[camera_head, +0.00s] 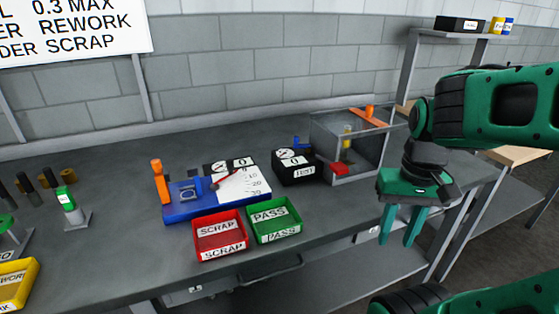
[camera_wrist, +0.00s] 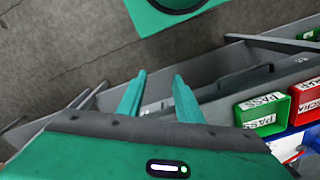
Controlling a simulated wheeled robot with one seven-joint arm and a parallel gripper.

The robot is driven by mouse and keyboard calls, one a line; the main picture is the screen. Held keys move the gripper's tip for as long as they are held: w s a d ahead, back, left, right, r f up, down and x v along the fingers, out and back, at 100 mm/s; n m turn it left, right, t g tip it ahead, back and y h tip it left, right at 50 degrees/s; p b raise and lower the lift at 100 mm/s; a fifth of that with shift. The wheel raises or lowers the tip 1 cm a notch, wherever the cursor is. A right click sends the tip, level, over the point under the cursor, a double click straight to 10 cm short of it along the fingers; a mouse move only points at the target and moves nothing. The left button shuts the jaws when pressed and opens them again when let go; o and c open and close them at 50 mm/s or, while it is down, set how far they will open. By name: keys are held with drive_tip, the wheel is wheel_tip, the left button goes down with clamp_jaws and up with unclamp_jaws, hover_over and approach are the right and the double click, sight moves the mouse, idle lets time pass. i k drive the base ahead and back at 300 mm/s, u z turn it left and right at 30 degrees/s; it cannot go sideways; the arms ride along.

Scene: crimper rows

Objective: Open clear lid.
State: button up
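The clear lid (camera_head: 341,118) lies over the top of a grey-framed transparent box (camera_head: 367,171) at the right part of the bench. The lid looks closed. An orange knob (camera_head: 369,110) on an orange strip sits on its top. My gripper (camera_head: 398,241) points down in front of the bench's right end, to the right of and nearer than the box. Its two green fingers are apart with nothing between them, and they also show in the wrist view (camera_wrist: 157,90). The box and lid are not seen in the wrist view.
On the bench (camera_head: 110,185) are a red SCRAP tray (camera_head: 220,240), a green PASS tray (camera_head: 274,232), a blue gauge fixture (camera_head: 185,213) and a black TEST unit (camera_head: 294,170) beside the box. A shelf (camera_head: 430,34) stands behind at right. The bench behind the fixture is clear.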

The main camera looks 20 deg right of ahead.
sight(369, 109)
drive_tip(key=u, duration=1.8)
drive_tip(key=k, duration=1.45)
drive_tip(key=z, duration=1.4)
drive_tip(key=i, duration=1)
drive_tip(key=u, duration=0.05)
